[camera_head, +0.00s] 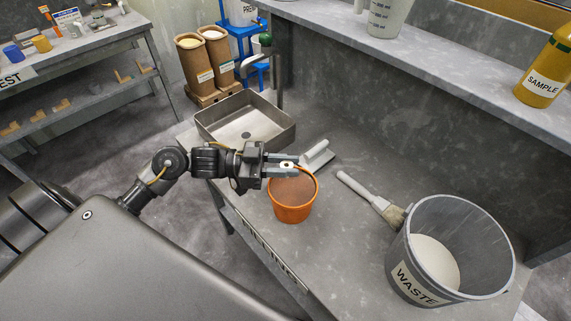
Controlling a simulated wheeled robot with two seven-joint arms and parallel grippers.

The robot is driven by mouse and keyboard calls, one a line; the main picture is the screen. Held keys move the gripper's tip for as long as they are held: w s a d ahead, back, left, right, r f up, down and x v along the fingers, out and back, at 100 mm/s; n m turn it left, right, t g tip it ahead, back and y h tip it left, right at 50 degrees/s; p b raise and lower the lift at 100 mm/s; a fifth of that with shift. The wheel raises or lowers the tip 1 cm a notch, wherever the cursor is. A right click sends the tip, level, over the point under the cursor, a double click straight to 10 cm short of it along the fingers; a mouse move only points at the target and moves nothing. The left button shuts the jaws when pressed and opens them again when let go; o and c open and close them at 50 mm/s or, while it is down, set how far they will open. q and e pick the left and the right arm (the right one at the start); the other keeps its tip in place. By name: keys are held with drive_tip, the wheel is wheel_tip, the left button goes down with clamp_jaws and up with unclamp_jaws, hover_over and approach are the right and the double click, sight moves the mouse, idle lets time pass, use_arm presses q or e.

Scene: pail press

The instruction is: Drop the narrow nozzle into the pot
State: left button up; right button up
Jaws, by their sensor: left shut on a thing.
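An orange pot (292,213) stands upright on the grey worktop in the middle of the view, with brown contents inside. My left gripper (287,166) reaches in from the left and is over the far part of the pot's mouth. Its fingers are shut on a small pale piece with a dark hole, the nozzle (287,165). The nozzle is mostly hidden between the fingers, and its height above the rim is hard to tell. My right gripper is not in view.
A white-handled scoop (318,155) lies just behind the pot. A brush (370,197) lies to the right, beside a grey bucket marked WASTE (400,253). A metal sink (215,139) with a tap is behind my left arm. A shelf (440,66) with a yellow SAMPLE bottle (546,75) runs above.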

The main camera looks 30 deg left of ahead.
use_arm(q)
drive_tip(key=o, duration=1.1)
drive_tip(key=b+v, duration=0.2)
drive_tip(key=v, duration=0.8)
drive_tip(key=shift+s+a+b, duration=0.25)
drive_tip(key=shift+a+b, duration=0.1)
drive_tip(key=shift+b, duration=0.05)
